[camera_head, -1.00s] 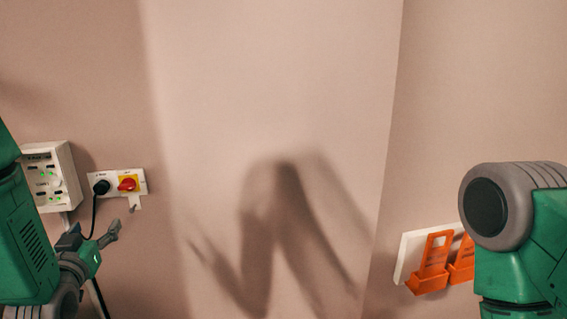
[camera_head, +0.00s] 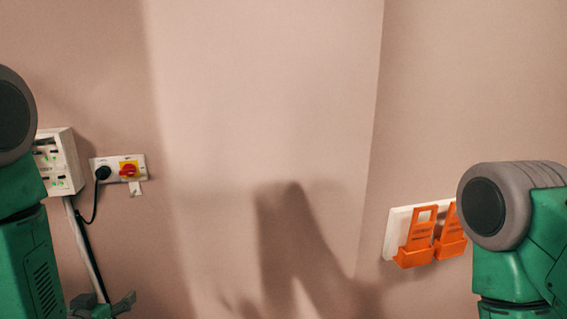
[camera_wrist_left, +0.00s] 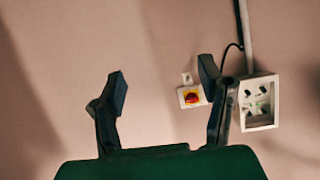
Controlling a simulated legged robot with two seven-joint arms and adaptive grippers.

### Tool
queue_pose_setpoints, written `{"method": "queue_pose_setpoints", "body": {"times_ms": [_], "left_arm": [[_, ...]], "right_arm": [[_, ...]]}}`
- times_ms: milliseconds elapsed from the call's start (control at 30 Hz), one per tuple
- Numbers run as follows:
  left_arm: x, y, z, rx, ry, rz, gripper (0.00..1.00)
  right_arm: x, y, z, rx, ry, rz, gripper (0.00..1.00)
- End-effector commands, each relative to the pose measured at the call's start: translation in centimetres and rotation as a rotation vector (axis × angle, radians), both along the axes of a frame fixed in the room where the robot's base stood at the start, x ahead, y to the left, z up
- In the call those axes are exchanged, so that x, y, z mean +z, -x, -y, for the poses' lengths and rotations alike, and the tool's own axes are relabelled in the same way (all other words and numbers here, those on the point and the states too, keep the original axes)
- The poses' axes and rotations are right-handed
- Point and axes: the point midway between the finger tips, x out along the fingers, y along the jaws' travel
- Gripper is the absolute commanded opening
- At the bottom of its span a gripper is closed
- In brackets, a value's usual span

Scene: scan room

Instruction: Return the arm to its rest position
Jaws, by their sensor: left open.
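My left arm comes in along the left edge of the head view. Its gripper (camera_head: 103,306) shows low at the bottom edge, partly cut off. In the left wrist view the two dark fingers of my left gripper (camera_wrist_left: 163,95) stand wide apart with nothing between them. The gripper is open and empty. My right arm's green and grey joint stands at the right edge of the head view, and its gripper is not visible.
A white wall plate with a red-yellow switch (camera_head: 129,170) and black plug (camera_head: 103,173) is at left, beside a white box (camera_head: 64,163) with green lights. Orange holders (camera_head: 416,240) hang on a white plate (camera_head: 397,228) at right. The middle wall is bare.

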Motion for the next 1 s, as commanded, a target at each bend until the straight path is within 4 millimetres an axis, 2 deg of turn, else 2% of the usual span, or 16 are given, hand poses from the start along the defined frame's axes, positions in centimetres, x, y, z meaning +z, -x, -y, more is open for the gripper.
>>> {"method": "queue_pose_setpoints", "body": {"times_ms": [33, 167, 200, 267, 300, 433, 500, 600, 700, 933, 967, 1000], "left_arm": [[-2.7, 1.4, 0.6, -0.01, 0.008, -0.067, 0.62], [-9.7, 6.3, 2.5, -0.041, 0.03, -0.283, 0.62], [-11.9, 8.3, 3.2, -0.053, 0.039, -0.361, 0.62], [-15.1, 11.7, 4.2, -0.07, 0.051, -0.482, 0.62], [-17.0, 14.0, 4.8, -0.081, 0.058, -0.562, 0.62], [-21.7, 21.4, 6.6, -0.116, 0.079, -0.803, 0.62], [-23.2, 24.8, 7.2, -0.132, 0.085, -0.908, 0.62], [-24.5, 28.4, 7.9, -0.152, 0.093, -1.018, 0.62], [-24.9, 30.4, 8.2, -0.16, 0.097, -1.08, 0.62], [-24.9, 31.0, 8.3, -0.164, 0.098, -1.1, 0.62], [-24.9, 31.0, 8.3, -0.164, 0.098, -1.099, 0.59], [-24.9, 31.0, 8.3, -0.164, 0.098, -1.099, 0.45]], "right_arm": [[-0.8, 0.0, 0.0, 0.0, 0.0, 0.0, 0.0], [-2.2, 0.0, 0.0, 0.0, 0.0, 0.0, 0.0], [-2.7, 0.0, 0.0, 0.0, 0.0, 0.0, 0.0], [-3.5, 0.0, 0.0, 0.0, 0.0, 0.0, 0.0], [-4.0, 0.0, 0.0, 0.0, 0.0, 0.0, 0.0], [-5.3, 0.0, 0.0, 0.0, 0.0, 0.0, 0.0], [-5.9, 0.0, 0.0, 0.0, 0.0, 0.0, 0.0], [-6.4, 0.0, 0.0, 0.0, 0.0, 0.0, 0.0], [-6.6, 0.0, 0.0, 0.0, 0.0, 0.0, 0.0], [-6.6, 0.0, 0.0, 0.0, 0.0, 0.0, 0.0], [-6.6, 0.0, 0.0, 0.0, 0.0, 0.0, 0.0], [-6.6, 0.0, 0.0, 0.0, 0.0, 0.0, 0.0]]}}
